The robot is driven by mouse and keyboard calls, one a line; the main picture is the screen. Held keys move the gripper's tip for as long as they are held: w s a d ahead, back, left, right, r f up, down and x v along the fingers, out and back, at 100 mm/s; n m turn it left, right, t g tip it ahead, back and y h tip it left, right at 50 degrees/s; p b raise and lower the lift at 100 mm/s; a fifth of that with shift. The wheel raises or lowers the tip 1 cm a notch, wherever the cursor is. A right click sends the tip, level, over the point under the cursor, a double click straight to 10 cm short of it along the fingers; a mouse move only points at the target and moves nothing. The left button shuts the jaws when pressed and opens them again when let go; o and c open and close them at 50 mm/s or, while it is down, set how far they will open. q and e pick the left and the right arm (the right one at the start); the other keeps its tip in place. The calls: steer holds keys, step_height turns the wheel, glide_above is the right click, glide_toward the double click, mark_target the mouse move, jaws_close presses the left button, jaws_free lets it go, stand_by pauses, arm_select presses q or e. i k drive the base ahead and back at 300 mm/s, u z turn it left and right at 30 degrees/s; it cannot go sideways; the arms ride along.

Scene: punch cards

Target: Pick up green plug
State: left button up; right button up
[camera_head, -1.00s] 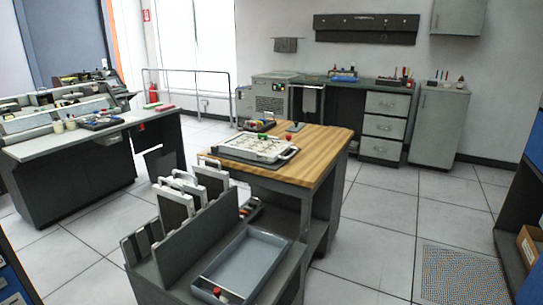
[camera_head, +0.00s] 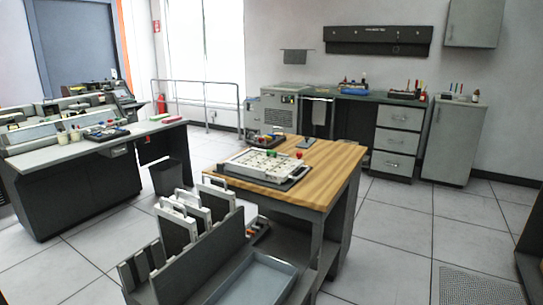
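A white plugboard panel in a dark tray (camera_head: 262,166) lies on the wooden-topped table. A small green spot (camera_head: 271,154), possibly the green plug, shows at the panel's far edge. It is too small to make out its shape. A small red piece (camera_head: 299,154) is at the panel's far right corner. Neither of my grippers is in view.
The wooden table (camera_head: 325,170) has bare top to the right of the panel. A grey rack cart (camera_head: 215,255) with upright white-framed panels and a shallow blue-grey tray (camera_head: 262,280) stands in front. A console desk (camera_head: 80,160) is at left.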

mark_target(269, 152)
steer(key=z, duration=1.4)
steer(key=i, duration=3.8)
steer(key=u, duration=0.7)
